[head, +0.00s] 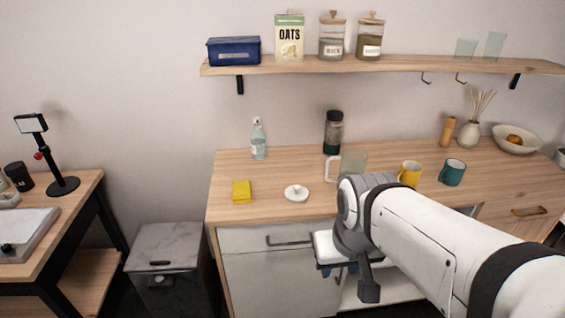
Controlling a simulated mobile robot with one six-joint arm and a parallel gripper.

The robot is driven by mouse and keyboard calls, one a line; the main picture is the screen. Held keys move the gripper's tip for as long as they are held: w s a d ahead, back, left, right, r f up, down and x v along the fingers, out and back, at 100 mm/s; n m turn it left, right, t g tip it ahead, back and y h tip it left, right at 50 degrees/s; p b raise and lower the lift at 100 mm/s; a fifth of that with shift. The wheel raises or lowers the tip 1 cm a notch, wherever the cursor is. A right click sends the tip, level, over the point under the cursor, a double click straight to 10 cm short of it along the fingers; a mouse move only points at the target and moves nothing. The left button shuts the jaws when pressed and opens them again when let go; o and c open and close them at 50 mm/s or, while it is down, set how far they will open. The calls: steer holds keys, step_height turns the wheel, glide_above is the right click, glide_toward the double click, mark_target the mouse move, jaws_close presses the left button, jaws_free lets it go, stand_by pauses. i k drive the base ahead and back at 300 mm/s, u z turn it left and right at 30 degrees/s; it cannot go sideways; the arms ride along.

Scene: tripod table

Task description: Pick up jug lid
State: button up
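The jug lid (296,193), a small white round lid with a knob on top, lies on the wooden counter (250,213) near its front edge. A clear jug (353,163) with a white handle stands behind and to the right of it, partly hidden by my arm. My gripper (348,280) hangs low in front of the counter's drawers, below and to the right of the lid and apart from it. Its dark parts are partly hidden by the wrist, so its opening cannot be made out.
A yellow sponge (241,191) lies left of the lid. A bottle (258,140) and a dark-lidded jar (333,133) stand at the back. A yellow mug (409,174) and a teal mug (452,172) stand right. A shelf (400,65) hangs above.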

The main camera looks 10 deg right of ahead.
mark_target(294, 193)
steer(key=u, duration=0.05)
steer(key=i, duration=1)
steer(key=z, duration=0.05)
